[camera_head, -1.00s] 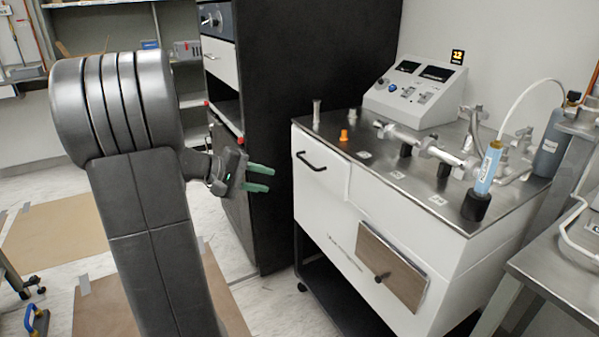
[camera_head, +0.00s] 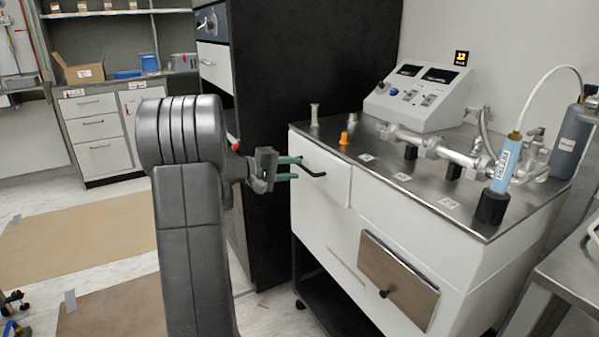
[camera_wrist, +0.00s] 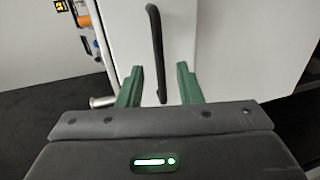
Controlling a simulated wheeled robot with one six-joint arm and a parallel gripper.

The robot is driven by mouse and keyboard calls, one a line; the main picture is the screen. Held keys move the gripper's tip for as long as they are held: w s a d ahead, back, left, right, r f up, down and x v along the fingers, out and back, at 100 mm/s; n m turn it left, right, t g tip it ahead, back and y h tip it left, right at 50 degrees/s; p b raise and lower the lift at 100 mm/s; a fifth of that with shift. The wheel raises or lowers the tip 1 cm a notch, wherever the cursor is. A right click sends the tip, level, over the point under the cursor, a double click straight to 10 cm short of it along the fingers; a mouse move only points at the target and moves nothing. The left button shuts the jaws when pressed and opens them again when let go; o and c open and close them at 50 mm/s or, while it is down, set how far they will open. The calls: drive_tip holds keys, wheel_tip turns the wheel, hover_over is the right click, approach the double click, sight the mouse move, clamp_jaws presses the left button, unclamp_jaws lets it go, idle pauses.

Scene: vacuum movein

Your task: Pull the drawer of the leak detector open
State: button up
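The leak detector is a white cabinet (camera_head: 330,222) with a steel top, at the right in the head view. Its drawer (camera_head: 322,176) at the upper left of the front has a black bar handle (camera_head: 313,172) and looks shut. The drawer front also fills the middle of the wrist view (camera_wrist: 205,25), with the handle (camera_wrist: 155,40) running up and down there. My gripper (camera_head: 296,168) is open, its green fingers pointing at the drawer front close to the handle. In the wrist view the handle's near end lies between the two fingertips (camera_wrist: 161,82). I cannot tell whether they touch it.
A brown panel with a black knob (camera_head: 383,293) is lower on the cabinet front. A control box (camera_head: 415,95), an orange fitting (camera_head: 344,138) and a blue cylinder (camera_head: 507,163) stand on top. A tall black cabinet (camera_head: 300,60) stands close behind my gripper.

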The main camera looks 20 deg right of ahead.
drive_tip(key=shift+x, duration=1.5)
drive_tip(key=shift+c, duration=0.2)
clamp_jaws()
drive_tip(key=a+f+b+v, duration=0.1)
drive_tip(key=f+b+v, duration=0.2)
drive_tip(key=v, duration=1.8)
drive_tip(key=shift+a+f, duration=0.35)
drive_tip(key=shift+f, duration=0.25)
drive_tip(key=shift+o, duration=0.2)
unclamp_jaws()
